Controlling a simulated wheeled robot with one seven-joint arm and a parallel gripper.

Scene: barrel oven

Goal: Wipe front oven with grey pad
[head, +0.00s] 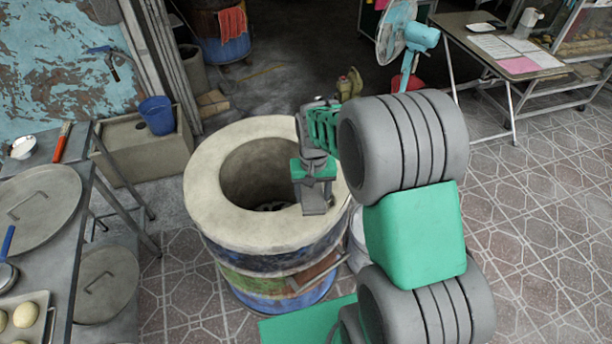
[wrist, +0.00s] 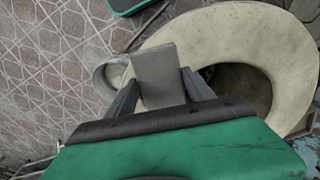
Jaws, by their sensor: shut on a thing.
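The front barrel oven (head: 212,200) is a painted drum with a thick pale round rim and a dark open mouth. Its rim (wrist: 215,28) fills the right of the wrist view. My gripper (head: 314,196) is above the right part of the rim in the head view. In the wrist view my gripper (wrist: 160,98) is shut on the grey pad (wrist: 158,68), which stands out beyond the fingertips. The pad (head: 315,208) also shows in the head view, overlapping the rim's inner edge. I cannot tell whether it touches the rim.
A metal table (head: 72,215) with lids and a dough tray stands at the left. A blue bucket (head: 157,115) sits on a stone basin behind it. A pale bucket (wrist: 108,76) is beside the oven. A fan (head: 405,40) and a table with papers (head: 490,45) are at the back right.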

